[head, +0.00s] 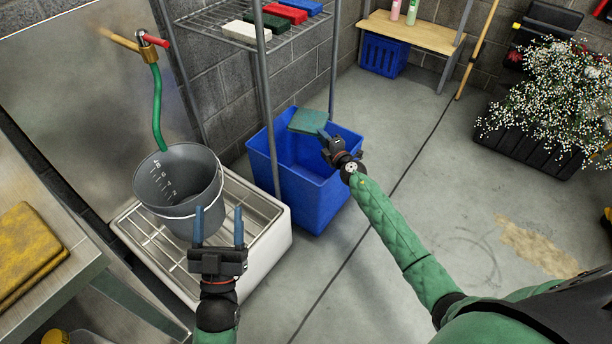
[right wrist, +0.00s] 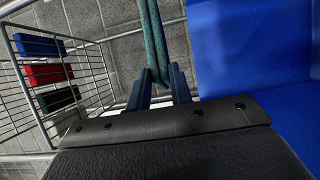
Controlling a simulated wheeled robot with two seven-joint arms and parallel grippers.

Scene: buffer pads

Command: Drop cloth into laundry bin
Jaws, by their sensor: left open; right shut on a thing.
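A teal-green cloth (head: 308,121) hangs at the back rim of the blue laundry bin (head: 318,203) in the head view. My right gripper (head: 326,136) is shut on the cloth and holds it above the bin. In the right wrist view the cloth (right wrist: 152,40) hangs between the fingertips, and the blue bin (right wrist: 250,60) fills the right side. My left gripper (head: 218,226) is open and empty, in front of the grey bucket. Whether the cloth touches the bin cannot be told.
A grey bucket (head: 178,188) stands on a white grated basin (head: 270,237). A wire rack (head: 215,22) with coloured blocks rises beside the bin. A yellow sponge (head: 28,250) lies on a metal counter at left. Open floor (head: 400,110) lies right of the bin.

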